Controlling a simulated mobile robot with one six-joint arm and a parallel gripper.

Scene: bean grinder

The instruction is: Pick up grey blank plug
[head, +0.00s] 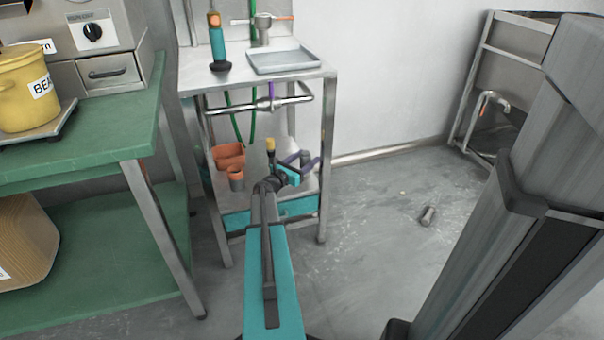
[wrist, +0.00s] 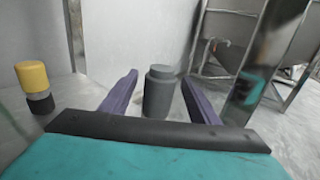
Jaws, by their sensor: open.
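The grey blank plug (wrist: 158,95) stands upright in the wrist view, a short cylinder with a narrower top. It stands between the two purple fingers of my gripper (wrist: 160,79), with a gap showing on each side. In the head view my gripper (head: 302,163) is over the lower shelf (head: 256,165) of the metal stand, and the plug (head: 305,157) shows as a small grey shape at the fingers. My gripper is open and holds nothing. The plug's base is partly hidden by the gripper body in the wrist view.
A yellow-topped dark piece (wrist: 33,86) stands left of my gripper. Orange pots (head: 229,155) are on the shelf's left side. A metal leg (wrist: 263,65) rises to the right. The upper tray (head: 284,61) is above. A grey cylinder (head: 428,215) lies on the floor.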

